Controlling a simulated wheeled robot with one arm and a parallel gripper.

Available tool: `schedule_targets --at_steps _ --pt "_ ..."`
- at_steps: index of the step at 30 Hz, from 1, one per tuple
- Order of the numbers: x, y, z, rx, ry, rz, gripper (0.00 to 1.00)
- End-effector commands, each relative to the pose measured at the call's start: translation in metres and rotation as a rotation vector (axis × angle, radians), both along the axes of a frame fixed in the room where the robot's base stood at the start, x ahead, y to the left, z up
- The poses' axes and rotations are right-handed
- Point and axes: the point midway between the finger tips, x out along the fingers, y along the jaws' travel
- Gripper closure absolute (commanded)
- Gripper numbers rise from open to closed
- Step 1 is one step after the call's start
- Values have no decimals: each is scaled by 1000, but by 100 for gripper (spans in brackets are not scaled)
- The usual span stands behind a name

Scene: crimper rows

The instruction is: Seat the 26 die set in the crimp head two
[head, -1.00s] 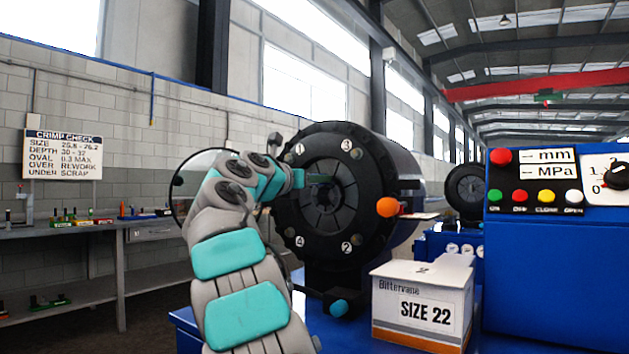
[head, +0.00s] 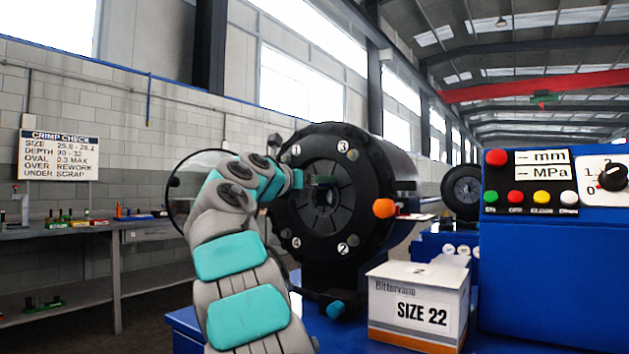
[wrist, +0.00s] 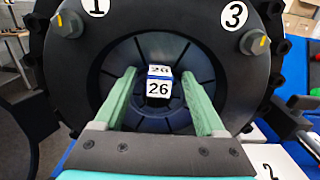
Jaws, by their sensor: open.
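The crimp head (head: 372,225) is a large black ring with numbered bolts and dark wedge segments around a central opening. In the wrist view its face (wrist: 85,60) fills most of the picture. The 26 die set (wrist: 158,88), with white "26" labels and a blue band, sits at the central opening; I cannot tell how deep it is. My gripper (head: 311,183) is in front of the head's face. In the wrist view my gripper (wrist: 159,78) is open, its green fingers apart on either side of the die set, with visible gaps.
A white "SIZE 22" box (head: 418,312) marked 2 on top stands at the front right of the head. An orange knob (head: 384,208) sticks out from the head's right side. A blue control panel (head: 530,250) is at right. A grey bench (head: 80,232) runs along the left wall.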

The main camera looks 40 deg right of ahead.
Motion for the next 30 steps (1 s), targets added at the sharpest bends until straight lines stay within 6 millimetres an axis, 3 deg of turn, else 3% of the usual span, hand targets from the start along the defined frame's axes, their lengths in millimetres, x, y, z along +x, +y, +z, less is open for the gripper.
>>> schedule_targets --at_steps 8,21,30 --pt "-2 7 -1 3 1 1 28" --pt "-22 61 -1 1 0 0 28" --pt "-25 74 -2 1 0 0 28"
